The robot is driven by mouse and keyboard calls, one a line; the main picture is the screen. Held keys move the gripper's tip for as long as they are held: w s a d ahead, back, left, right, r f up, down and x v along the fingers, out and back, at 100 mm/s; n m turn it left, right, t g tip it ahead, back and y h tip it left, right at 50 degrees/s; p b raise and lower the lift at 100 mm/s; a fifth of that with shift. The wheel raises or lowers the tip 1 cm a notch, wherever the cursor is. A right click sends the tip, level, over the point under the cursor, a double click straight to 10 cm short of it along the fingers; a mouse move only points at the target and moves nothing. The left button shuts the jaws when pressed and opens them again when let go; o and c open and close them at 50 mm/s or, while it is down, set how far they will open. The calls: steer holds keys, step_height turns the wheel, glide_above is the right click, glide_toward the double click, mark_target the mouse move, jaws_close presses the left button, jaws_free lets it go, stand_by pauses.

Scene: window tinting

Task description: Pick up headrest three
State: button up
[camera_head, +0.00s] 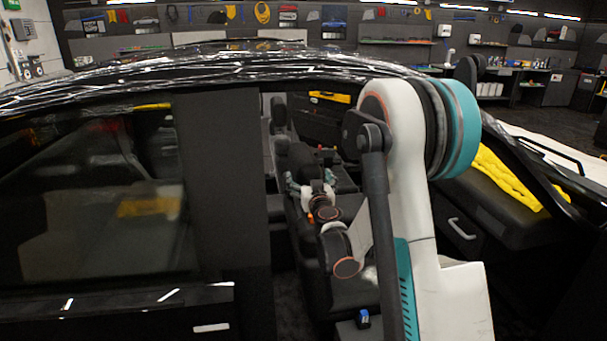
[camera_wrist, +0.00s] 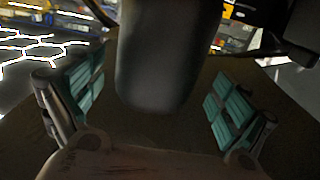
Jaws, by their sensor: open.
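A dark, rounded headrest (camera_wrist: 155,60) fills the upper middle of the wrist view, between and just beyond the teal finger pads of my gripper (camera_wrist: 155,108). The fingers are spread wide, with visible gaps on both sides of it. In the head view my gripper (camera_head: 311,184) is inside the car, at a dark headrest (camera_head: 296,158) on top of a black seat. Another headrest (camera_head: 278,111) stands farther back. No label shows, so I cannot tell which one is numbered three. My gripper partly hides the near seat.
My arm reaches through the car's open doorway, under the shiny roof edge (camera_head: 240,68). A dark pillar (camera_head: 222,170) and tinted window (camera_head: 90,200) stand left. Yellow cloth (camera_head: 505,178) lies on a black panel at right. A small blue item (camera_head: 363,319) sits low in the doorway.

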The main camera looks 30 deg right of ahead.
steer(key=shift+d+b+x, duration=0.2)
steer(key=shift+b+x, duration=0.65)
steer(key=shift+x, duration=1.5)
steer(key=shift+r, duration=0.1)
steer(key=shift+s, duration=0.1)
steer(key=c, duration=1.5)
steer(key=shift+c, duration=0.2)
steer(key=shift+r, duration=0.45)
steer(key=c, duration=0.4)
step_height(320, 180, up, 19)
steer(key=p, duration=0.7)
steer(key=shift+c, duration=0.8)
